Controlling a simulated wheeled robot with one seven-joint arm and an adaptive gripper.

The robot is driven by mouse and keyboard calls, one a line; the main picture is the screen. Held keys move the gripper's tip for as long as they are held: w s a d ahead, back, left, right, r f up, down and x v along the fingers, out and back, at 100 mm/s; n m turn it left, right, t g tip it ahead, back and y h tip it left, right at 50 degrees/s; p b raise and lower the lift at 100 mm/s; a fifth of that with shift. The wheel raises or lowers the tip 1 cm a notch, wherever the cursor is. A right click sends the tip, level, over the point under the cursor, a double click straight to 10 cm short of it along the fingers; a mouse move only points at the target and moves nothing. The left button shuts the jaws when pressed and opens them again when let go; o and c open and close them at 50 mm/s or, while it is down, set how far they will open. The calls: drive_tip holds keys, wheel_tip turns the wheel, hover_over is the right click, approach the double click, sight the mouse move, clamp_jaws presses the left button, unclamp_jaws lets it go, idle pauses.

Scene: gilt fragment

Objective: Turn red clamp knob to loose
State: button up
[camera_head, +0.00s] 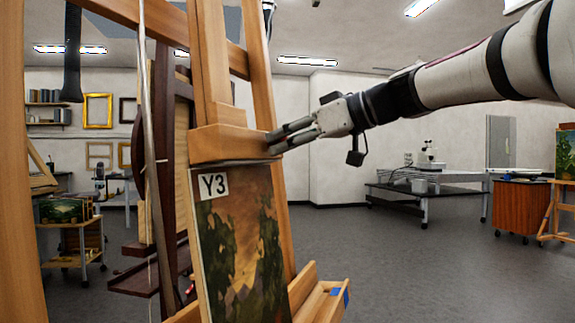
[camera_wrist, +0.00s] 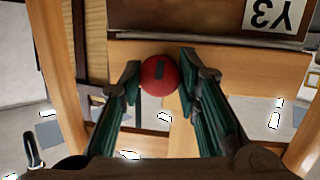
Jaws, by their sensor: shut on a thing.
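The red clamp knob (camera_wrist: 153,88) shows in the wrist view as a round red ball with a short dark mark on its face. It sits on the wooden clamp bar of the easel (camera_wrist: 235,62), between my two finger pads. My gripper (camera_head: 273,141) is shut on it, coming from the right in the head view, with the fingertips at the right end of the wooden clamp block (camera_head: 225,143). In the head view the knob is hidden. Below the block stands a landscape painting (camera_head: 240,250) with a white "Y3" label (camera_head: 213,186).
The easel's wooden posts (camera_head: 258,80) stand close around my fingers. A wooden tray (camera_head: 322,300) with a blue patch juts out low at the right. A dark workbench (camera_head: 400,193) and an orange cabinet (camera_head: 522,210) stand farther back. The grey floor between is clear.

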drive_tip(key=shift+r+n+b, duration=0.1)
drive_tip(key=shift+n+b, duration=0.6)
drive_tip(key=shift+b, duration=0.85)
drive_tip(key=o, duration=1.2)
drive_tip(key=shift+d, duration=0.1)
drive_tip(key=v, duration=1.2)
drive_tip(key=shift+s, duration=0.15)
drive_tip(key=shift+f, duration=0.2)
